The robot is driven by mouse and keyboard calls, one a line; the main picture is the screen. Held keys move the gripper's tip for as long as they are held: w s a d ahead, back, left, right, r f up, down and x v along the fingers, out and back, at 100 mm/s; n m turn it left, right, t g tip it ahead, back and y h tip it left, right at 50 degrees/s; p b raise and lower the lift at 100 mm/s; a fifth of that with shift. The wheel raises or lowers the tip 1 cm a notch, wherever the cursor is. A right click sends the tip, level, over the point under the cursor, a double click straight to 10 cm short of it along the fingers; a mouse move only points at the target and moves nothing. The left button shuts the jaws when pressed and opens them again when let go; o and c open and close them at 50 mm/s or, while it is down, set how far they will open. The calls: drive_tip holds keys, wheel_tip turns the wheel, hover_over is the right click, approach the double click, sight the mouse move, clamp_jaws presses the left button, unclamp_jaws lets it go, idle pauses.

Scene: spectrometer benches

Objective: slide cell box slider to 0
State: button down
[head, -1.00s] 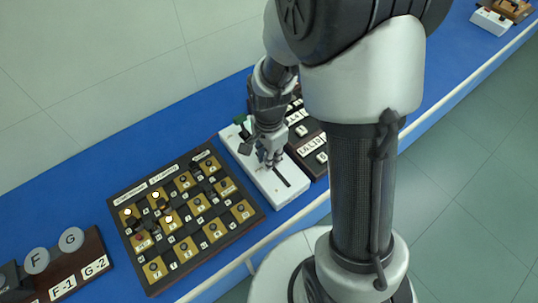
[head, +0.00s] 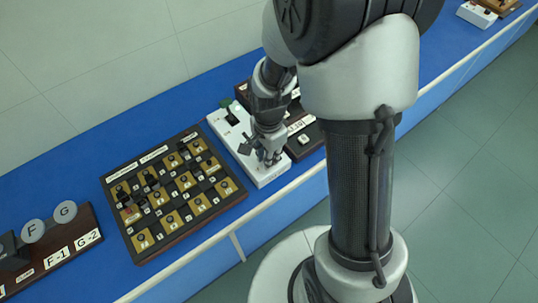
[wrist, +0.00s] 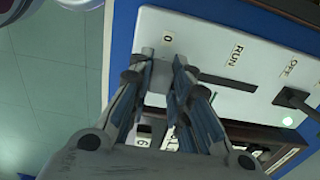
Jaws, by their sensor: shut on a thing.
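The cell box is a long white box (head: 222,129), with its near end close to the bench's front edge. In the wrist view its white face (wrist: 200,30) carries a "0" label (wrist: 167,37) and a "RUN" label (wrist: 236,54). A dark slot (wrist: 232,84) runs from my fingers toward the right. My gripper (wrist: 163,62) is shut on the slider at the end of the slot beside the "0". The head view shows my gripper (head: 267,158) over the near part of the box.
A dark lever (wrist: 294,99) near an "OFF" label (wrist: 289,67) and a lit green lamp (wrist: 287,121) are on the same box. A brown board with gold squares (head: 228,199) stands left, close by. A dark labelled panel (head: 309,143) adjoins on the right.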

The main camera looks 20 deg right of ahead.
drive_tip(key=shift+s+f, duration=0.15)
drive_tip(key=shift+s, duration=0.2)
drive_tip(key=c, duration=1.6)
unclamp_jaws()
drive_tip(key=shift+d, duration=0.1)
drive_tip(key=shift+o, duration=0.6)
drive_tip(key=shift+w, duration=0.1)
drive_tip(key=shift+r, duration=0.2)
wheel_tip(320, 180, up, 12)
drive_tip(key=s+r+n+t, duration=0.4)
drive_tip(key=s+r+n, duration=0.7)
drive_tip(key=s+n, duration=0.3)
drive_tip(key=shift+s+r, duration=0.2)
drive_tip(key=shift+s, duration=0.4)
